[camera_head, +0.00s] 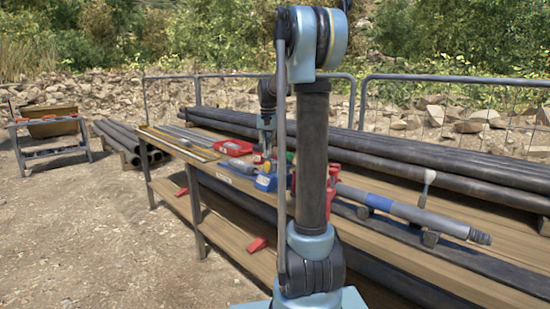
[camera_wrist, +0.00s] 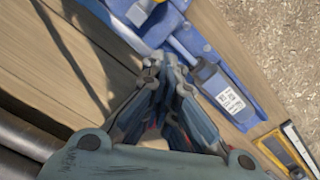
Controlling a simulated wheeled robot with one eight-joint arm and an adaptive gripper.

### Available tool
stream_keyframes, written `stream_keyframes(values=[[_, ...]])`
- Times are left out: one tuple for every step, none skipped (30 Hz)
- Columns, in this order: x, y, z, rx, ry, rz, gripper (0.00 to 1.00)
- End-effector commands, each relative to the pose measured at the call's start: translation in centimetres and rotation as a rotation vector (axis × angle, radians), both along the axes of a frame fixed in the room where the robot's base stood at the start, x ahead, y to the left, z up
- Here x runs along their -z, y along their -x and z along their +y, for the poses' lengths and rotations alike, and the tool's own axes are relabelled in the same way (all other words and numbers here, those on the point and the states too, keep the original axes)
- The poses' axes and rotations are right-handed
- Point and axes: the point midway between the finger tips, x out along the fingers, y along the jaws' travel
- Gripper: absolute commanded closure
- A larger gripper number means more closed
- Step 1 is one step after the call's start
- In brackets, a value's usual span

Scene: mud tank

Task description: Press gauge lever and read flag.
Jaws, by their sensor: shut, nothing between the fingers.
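A lever and a flag cannot be told apart with certainty. My gripper (camera_wrist: 165,66) is shut and empty, its fingertips pointing at the blue body's near edge. Whether they touch it is unclear. In the head view, the fingertips are hard to make out.
The long bench (camera_head: 215,158) also bears a red tray (camera_head: 233,147) and a blue-banded grey tool (camera_head: 400,209). Long dark pipes (camera_head: 420,165) run behind it. Red wedges lie on the lower shelf. Open dirt ground lies at the left, with a small stand (camera_head: 50,136).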

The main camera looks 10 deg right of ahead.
Motion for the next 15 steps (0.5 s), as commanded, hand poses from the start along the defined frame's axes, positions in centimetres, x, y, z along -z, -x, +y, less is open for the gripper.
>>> stream_keyframes(values=[[0.0,0.0,0.0,0.000,0.001,0.000,1.00],[0.0,0.0,0.0,0.000,0.001,0.000,1.00],[-0.2,0.0,0.0,0.000,0.001,0.000,1.00],[-0.3,0.0,0.0,0.000,0.001,0.000,1.00],[-0.5,0.0,0.0,0.000,0.001,0.000,1.00],[-0.8,0.0,0.0,0.000,0.001,0.000,1.00],[-1.1,0.0,0.0,0.000,0.001,0.000,1.00],[-1.3,0.0,0.0,0.000,0.000,0.000,1.00],[-1.6,0.0,0.0,0.000,0.000,0.000,1.00],[-1.9,0.0,0.0,0.000,0.000,0.000,1.00],[-2.1,0.0,0.0,0.000,0.000,0.000,1.00],[-2.5,0.0,0.0,0.000,0.000,0.000,1.00],[-2.7,0.0,0.0,0.000,0.000,0.000,1.00],[-3.0,0.0,0.0,0.000,0.000,0.000,1.00],[-3.3,0.0,0.0,0.000,0.000,0.000,1.00]])
